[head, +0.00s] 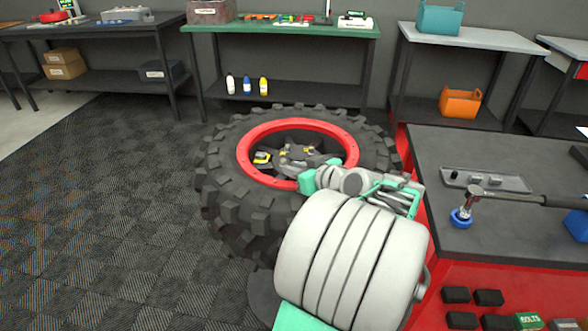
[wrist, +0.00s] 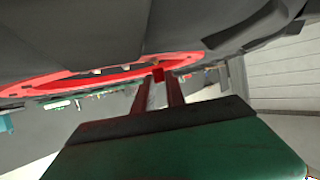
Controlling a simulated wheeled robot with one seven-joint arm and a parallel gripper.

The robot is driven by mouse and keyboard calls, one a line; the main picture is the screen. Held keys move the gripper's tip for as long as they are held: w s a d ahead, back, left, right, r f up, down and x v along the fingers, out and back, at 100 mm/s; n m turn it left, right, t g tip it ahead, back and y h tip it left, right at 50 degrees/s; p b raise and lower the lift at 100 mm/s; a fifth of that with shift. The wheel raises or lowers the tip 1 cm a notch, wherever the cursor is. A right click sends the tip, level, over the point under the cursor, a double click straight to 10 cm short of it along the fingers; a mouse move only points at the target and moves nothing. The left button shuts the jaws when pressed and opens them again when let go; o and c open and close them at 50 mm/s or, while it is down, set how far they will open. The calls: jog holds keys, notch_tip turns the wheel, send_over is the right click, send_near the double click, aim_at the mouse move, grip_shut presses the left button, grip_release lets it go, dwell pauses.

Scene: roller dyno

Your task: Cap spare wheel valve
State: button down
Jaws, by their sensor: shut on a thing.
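The spare wheel is a big black knobbly tyre (head: 235,205) with a red rim (head: 250,140), lying nearly flat in the middle of the head view. My arm reaches over its near right side, and the fingertips cannot be made out there. In the wrist view the red rim (wrist: 100,78) and the dark tyre (wrist: 90,30) fill the upper part. My gripper (wrist: 158,80) has two dark red fingers close together, shut on a small red piece (wrist: 158,74), likely the valve cap. Its tip appears close to the rim; whether they touch is unclear. I cannot make out the valve stem.
A dark-topped red cabinet (head: 450,240) stands close at the right, with a grey tray (head: 487,180) and a long-handled tool (head: 515,197) on it. Benches (head: 290,28) line the back wall. The checkered floor (head: 110,200) at the left is clear.

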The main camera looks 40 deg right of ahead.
jog(key=shift+f+b, duration=1)
jog(key=shift+f, duration=0.15)
dwell(0.4)
jog(key=c, duration=1.4)
grip_release()
jog(key=shift+s+f, duration=0.1)
jog(key=shift+f, duration=0.05)
jog(key=shift+o, duration=0.5)
jog(key=shift+a+f, duration=0.1)
jog(key=v, duration=0.8)
jog(key=shift+d+r+p, duration=0.25)
jog(key=shift+r+p, duration=0.1)
jog(key=shift+p, duration=0.05)
